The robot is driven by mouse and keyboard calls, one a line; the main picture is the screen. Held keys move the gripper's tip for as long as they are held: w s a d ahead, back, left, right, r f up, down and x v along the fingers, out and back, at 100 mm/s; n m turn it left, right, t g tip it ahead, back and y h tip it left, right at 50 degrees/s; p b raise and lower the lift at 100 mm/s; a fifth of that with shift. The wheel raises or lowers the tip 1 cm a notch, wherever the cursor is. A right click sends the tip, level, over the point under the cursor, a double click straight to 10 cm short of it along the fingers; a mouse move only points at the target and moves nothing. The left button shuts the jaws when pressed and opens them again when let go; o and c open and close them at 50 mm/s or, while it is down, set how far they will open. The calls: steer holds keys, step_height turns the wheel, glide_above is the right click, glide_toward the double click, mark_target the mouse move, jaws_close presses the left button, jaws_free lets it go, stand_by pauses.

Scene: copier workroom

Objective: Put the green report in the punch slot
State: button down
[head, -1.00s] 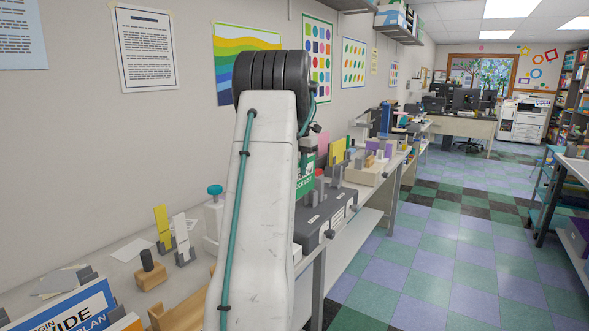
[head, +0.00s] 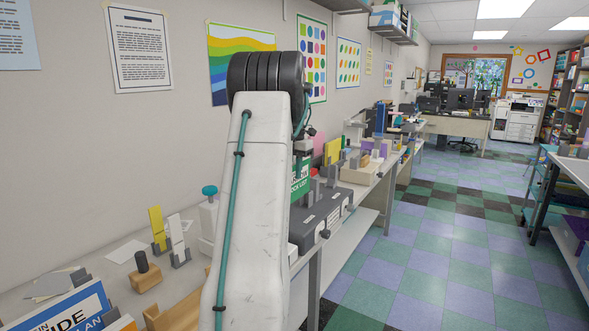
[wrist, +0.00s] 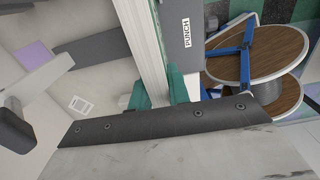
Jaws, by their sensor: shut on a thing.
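The green report (head: 300,181), with white lettering, stands upright just right of my arm in the head view; my arm hides part of it. In the wrist view it shows edge-on as a pale strip (wrist: 147,45). My gripper (wrist: 160,90) has its teal fingers on both sides of the strip, shut on it. A dark grey box (head: 322,216) with slots and labels sits on the bench below and beside the report in the head view. In the wrist view a grey surface labelled PUNCH (wrist: 187,55) lies just right of the report. The slot opening cannot be made out.
A yellow card (head: 157,228) and a white card (head: 177,238) stand in holders left of my arm. A wooden stamp (head: 145,273) and a teal-topped bottle (head: 209,215) are near them. More holders line the bench beyond. The checkered floor (head: 430,250) at right is clear.

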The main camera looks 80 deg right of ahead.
steer(key=shift+f, duration=2.9)
steer(key=c, duration=1.3)
jaws_free()
steer(key=shift+o, duration=0.2)
steer(key=shift+f, duration=0.1)
steer(key=shift+r, duration=3.95)
